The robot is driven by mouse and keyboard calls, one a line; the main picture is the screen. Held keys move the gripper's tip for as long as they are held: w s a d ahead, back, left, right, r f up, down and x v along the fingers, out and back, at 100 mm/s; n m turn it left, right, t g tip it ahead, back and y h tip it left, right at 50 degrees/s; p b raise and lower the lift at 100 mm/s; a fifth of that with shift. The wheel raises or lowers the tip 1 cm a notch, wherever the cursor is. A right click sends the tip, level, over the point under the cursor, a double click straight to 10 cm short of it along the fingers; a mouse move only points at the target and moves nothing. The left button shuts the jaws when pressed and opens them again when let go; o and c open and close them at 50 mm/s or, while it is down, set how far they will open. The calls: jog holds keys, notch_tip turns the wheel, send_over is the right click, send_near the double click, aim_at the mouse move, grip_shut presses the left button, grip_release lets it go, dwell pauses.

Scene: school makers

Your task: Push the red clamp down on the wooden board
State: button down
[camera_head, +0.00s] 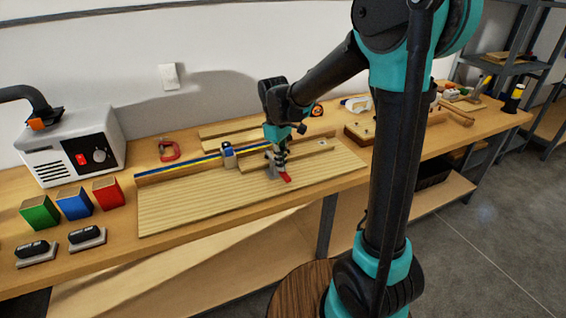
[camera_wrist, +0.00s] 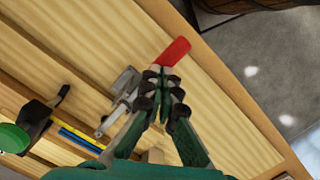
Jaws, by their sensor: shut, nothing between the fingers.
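The wooden board (camera_head: 190,203) lies flat on the bench, with ribbed pale wood grain. A toggle clamp with a red handle (camera_head: 286,177) is mounted on it; the handle also shows in the wrist view (camera_wrist: 174,51). Its metal body (camera_wrist: 126,83) lies beside my fingers in the wrist view. My gripper (camera_head: 277,155) is over the clamp; in the wrist view its fingertips (camera_wrist: 163,80) are together and empty, close to the lower end of the red handle. I cannot tell whether they touch it. The fingers hide part of the clamp.
A blue stop block (camera_head: 228,155) stands left of the clamp on a blue and yellow rail (camera_head: 180,166). A red C-clamp (camera_head: 169,151), coloured boxes (camera_head: 74,204) and a white machine (camera_head: 72,147) are to the left. The board's front left is clear.

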dwell(0.3)
jog(key=shift+w+a+r, duration=0.25)
jog(key=shift+w+a, duration=0.2)
jog(key=shift+a, duration=0.15)
jog(key=shift+w+a+r, duration=0.25)
jog(key=shift+w+a, duration=0.2)
jog(key=shift+a, duration=0.15)
notch_tip(320, 180, up, 12)
jog(key=shift+w+a, duration=0.35)
jog(key=shift+a, duration=0.1)
jog(key=s+d+f+m+t+y, duration=0.1)
jog(key=s+d+f+m+t, duration=0.4)
jog(key=s+d+f+m, duration=0.5)
jog(key=s+d+f, duration=0.8)
jog(key=d+f, duration=0.1)
jog(key=d, duration=0.1)
jog(key=shift+d+f+m, duration=0.15)
jog(key=shift+f+m, duration=0.05)
jog(key=shift+m, duration=0.1)
